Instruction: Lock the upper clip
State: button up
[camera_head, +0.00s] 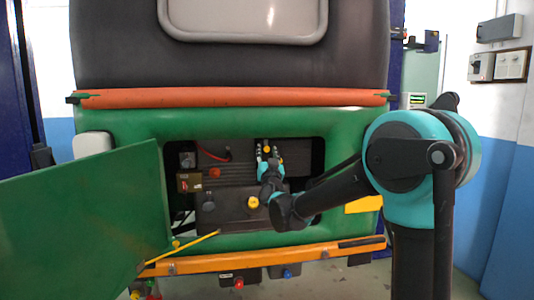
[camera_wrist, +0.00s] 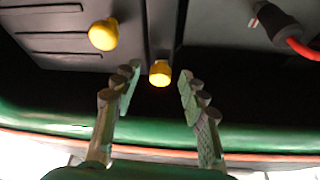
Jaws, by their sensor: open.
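My gripper (camera_head: 268,158) reaches into the open compartment at the back of the green vehicle. In the wrist view my gripper (camera_wrist: 160,92) is open, with its two ribbed fingers spread apart. A small yellow knob (camera_wrist: 160,73) sits between and just beyond the fingertips, apart from both; it may be the upper clip. It appears in the head view as a small yellow spot (camera_head: 267,149) at my fingertips. A second yellow knob (camera_wrist: 103,34) is farther up and left in the wrist view. Another yellow knob (camera_head: 253,202) shows lower in the compartment in the head view.
A green panel (camera_head: 85,215) hangs open at the left, with a yellow rod (camera_head: 188,241) near its lower right. A red knob (camera_head: 214,172) is left of my gripper. A red cable connector (camera_wrist: 285,28) is at the wrist view's upper right. Orange bars (camera_head: 230,98) run above and below.

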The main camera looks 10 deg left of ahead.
jog(key=shift+c, duration=0.6)
grip_shut()
jog(key=shift+m, duration=0.6)
jog(key=m+h, duration=0.1)
jog(key=m, duration=0.1)
jog(key=m+h, duration=0.2)
jog(key=m, duration=0.1)
jog(key=shift+s+a, duration=0.1)
jog(key=shift+a, duration=0.05)
jog(key=m+h, duration=0.1)
jog(key=m, duration=0.2)
jog(key=m+g+h, duration=0.1)
jog(key=m, duration=0.2)
jog(key=shift+r+g, duration=0.15)
jog(key=shift+g, duration=0.15)
jog(key=m+g, duration=0.1)
jog(key=m, duration=0.1)
jog(key=m+h, duration=0.1)
jog(key=m, duration=0.2)
jog(key=shift+r+g, duration=0.1)
jog(key=shift+g, duration=0.3)
jog(key=shift+m+g, duration=0.7)
jog(key=shift+m, duration=1.2)
